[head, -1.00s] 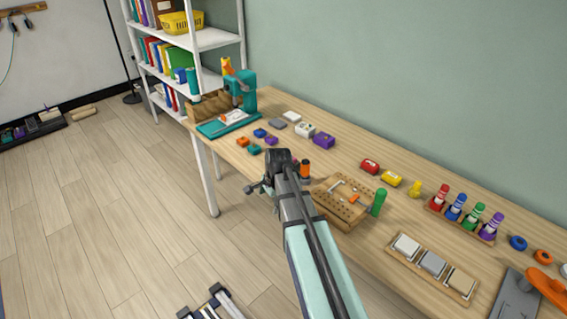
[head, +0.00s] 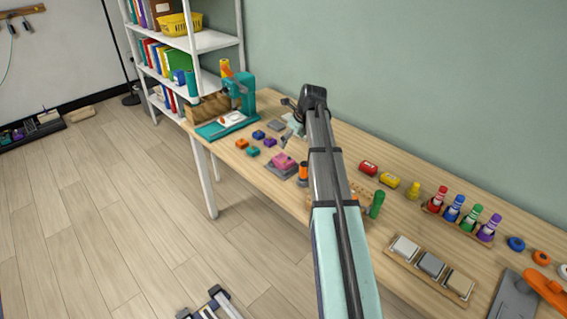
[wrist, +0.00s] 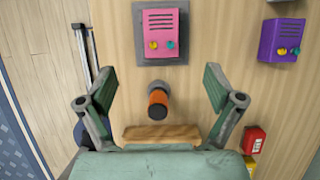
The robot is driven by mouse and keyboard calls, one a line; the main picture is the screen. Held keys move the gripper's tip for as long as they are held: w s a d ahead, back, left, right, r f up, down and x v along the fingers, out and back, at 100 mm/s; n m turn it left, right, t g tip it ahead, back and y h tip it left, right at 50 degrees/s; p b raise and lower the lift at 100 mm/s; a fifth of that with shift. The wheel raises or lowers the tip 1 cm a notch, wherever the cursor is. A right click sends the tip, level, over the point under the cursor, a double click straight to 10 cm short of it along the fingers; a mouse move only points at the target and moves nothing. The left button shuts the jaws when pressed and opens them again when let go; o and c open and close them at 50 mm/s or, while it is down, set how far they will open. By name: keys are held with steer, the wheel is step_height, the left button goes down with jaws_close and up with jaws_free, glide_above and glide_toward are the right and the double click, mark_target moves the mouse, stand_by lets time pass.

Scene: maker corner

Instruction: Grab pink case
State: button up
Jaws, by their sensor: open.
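The pink case (head: 284,160) lies on a grey base (head: 276,172) near the table's front edge, left of my arm. In the wrist view the pink case (wrist: 158,22) is at the top centre, with dark slots and a yellow and a teal knob. My gripper (wrist: 160,88) is open and empty, its two fingers spread apart. The case is ahead of the fingertips, beyond them and not between them.
An orange and black cylinder (wrist: 158,103) stands between the case and my palm in the wrist view. A purple case (wrist: 281,40) lies to the right. Small coloured blocks (head: 254,150) and a teal machine (head: 240,95) are at the table's left end.

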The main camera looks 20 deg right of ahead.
steer(key=p, duration=0.1)
glide_above(284, 159)
steer(key=s, duration=0.2)
steer(key=f, duration=0.6)
steer(key=shift+w+d+f, duration=0.15)
steer(key=shift+d+f, duration=0.05)
steer(key=shift+f, duration=0.2)
steer(key=shift+p+x, duration=0.8)
steer(key=shift+x, duration=2.2)
steer(key=shift+d+f, duration=0.1)
steer(key=c, duration=1.3)
